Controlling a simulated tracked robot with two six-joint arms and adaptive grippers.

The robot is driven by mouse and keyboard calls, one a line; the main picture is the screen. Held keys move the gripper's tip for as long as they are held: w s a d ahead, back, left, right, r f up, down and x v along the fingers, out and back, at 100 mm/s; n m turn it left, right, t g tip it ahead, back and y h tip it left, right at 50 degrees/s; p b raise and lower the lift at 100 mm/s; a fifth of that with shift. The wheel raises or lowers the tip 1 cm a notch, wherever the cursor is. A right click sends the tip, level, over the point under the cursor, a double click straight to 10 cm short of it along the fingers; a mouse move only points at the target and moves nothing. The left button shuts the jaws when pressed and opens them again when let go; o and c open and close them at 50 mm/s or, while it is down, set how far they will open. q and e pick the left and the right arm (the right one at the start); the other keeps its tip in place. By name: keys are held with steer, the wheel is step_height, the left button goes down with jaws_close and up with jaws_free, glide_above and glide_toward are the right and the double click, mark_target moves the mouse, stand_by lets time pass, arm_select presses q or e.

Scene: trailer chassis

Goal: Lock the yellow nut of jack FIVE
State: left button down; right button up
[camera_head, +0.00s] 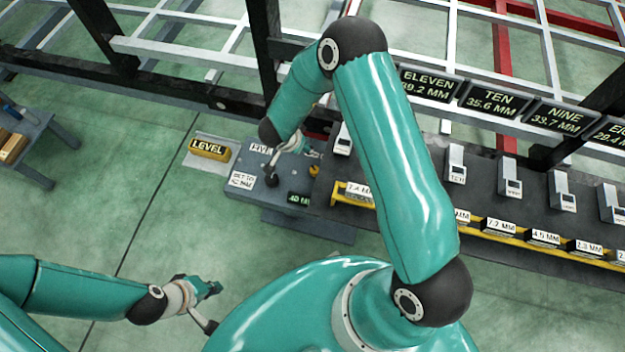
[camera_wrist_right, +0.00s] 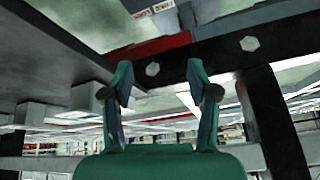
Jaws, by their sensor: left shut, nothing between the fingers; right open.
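A label reading FIVE (camera_head: 260,147) stands on a grey stand (camera_head: 310,235); a card (camera_head: 242,180) and a small green-lit display (camera_head: 299,199) are also on it. My right gripper (camera_head: 308,152) is over the stand's far edge, partly hidden by my arm. In the right wrist view the right gripper (camera_wrist_right: 160,92) is open, its fingers apart with nothing between them, facing a dark beam (camera_wrist_right: 230,50) with hex bolts. My left gripper (camera_head: 213,289) is shut and empty at lower left, away from the stand.
A yellow box marked LEVEL (camera_head: 209,149) lies left of the stand. A dark bench (camera_head: 480,205) runs right with several grey jack-like blocks and millimetre labels. Dark signs (camera_head: 493,100) hang along the frame behind. A small table (camera_head: 35,140) is at left. Green floor between is clear.

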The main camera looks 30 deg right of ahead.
step_height(320, 180, down, 4)
steer(key=a+m+g+b, duration=0.1)
steer(key=m+g+b, duration=0.1)
steer(key=m+b, duration=0.25)
arm_select(q)
step_height(320, 180, down, 13)
steer(key=b, duration=0.6)
arm_select(e)
steer(key=g, duration=0.1)
glide_toward(314, 170)
steer(key=shift+m, duration=0.25)
steer(key=x, duration=0.9)
steer(key=shift+d+f, duration=0.1)
arm_select(q)
steer(key=shift+f, duration=0.1)
arm_select(e)
steer(key=c, duration=1.1)
jaws_close()
